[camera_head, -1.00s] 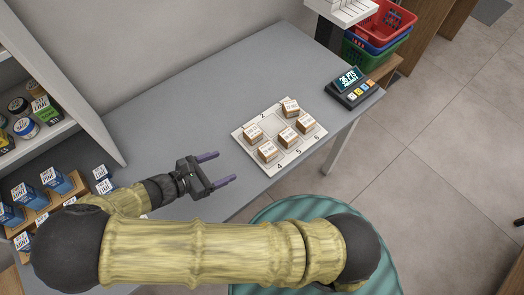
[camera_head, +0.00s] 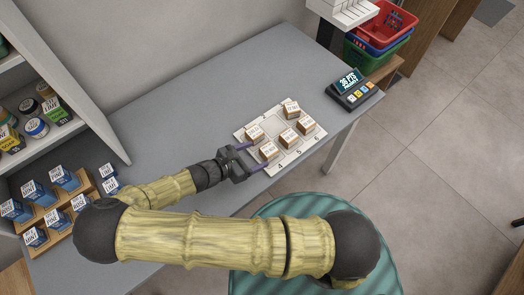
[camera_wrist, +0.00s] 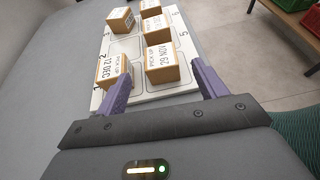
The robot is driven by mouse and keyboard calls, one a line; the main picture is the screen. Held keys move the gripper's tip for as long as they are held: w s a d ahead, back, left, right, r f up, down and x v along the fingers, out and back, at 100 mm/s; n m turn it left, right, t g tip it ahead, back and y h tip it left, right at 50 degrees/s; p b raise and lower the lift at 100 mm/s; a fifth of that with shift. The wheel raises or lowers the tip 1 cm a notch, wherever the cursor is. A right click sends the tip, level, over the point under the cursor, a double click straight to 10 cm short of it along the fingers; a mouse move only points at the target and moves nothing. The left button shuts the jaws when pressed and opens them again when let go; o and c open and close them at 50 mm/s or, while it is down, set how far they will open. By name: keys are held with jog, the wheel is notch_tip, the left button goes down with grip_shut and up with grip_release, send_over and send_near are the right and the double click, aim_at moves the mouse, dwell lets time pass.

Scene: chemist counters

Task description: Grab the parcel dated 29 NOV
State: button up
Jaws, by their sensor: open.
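The parcel marked 29 NOV (camera_wrist: 160,62) is a small brown cardboard box with a white label, standing on a white numbered mat (camera_wrist: 135,88). In the head view this parcel (camera_head: 268,151) stands at the mat's near left, by the 4. My gripper (camera_head: 253,158) is open, its purple fingers reaching over the mat's left edge towards that parcel. In the wrist view the parcel lies ahead between the fingers of my gripper (camera_wrist: 160,80), untouched as far as I can tell. The left finger partly overlaps the parcel marked 12 DEC (camera_wrist: 113,71).
Several similar parcels stand on the mat close by, one (camera_head: 289,137) just right of the 29 NOV parcel. A card terminal (camera_head: 354,90) stands at the counter's right end. Blue boxes (camera_head: 65,178) and a shelf (camera_head: 75,140) are at left. The counter (camera_head: 190,120) behind is clear.

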aim_at(267, 150)
jog(key=shift+w+d+p, duration=0.2)
jog(key=shift+d+p, duration=0.1)
jog(key=shift+d, duration=0.15)
jog(key=p+x, duration=0.1)
jog(key=x, duration=0.2)
jog(key=shift+d, duration=0.2)
jog(key=shift+w+d+f, duration=0.3)
jog(key=shift+d+f, duration=0.05)
jog(key=shift+c, duration=0.2)
jog(key=c, duration=1.1)
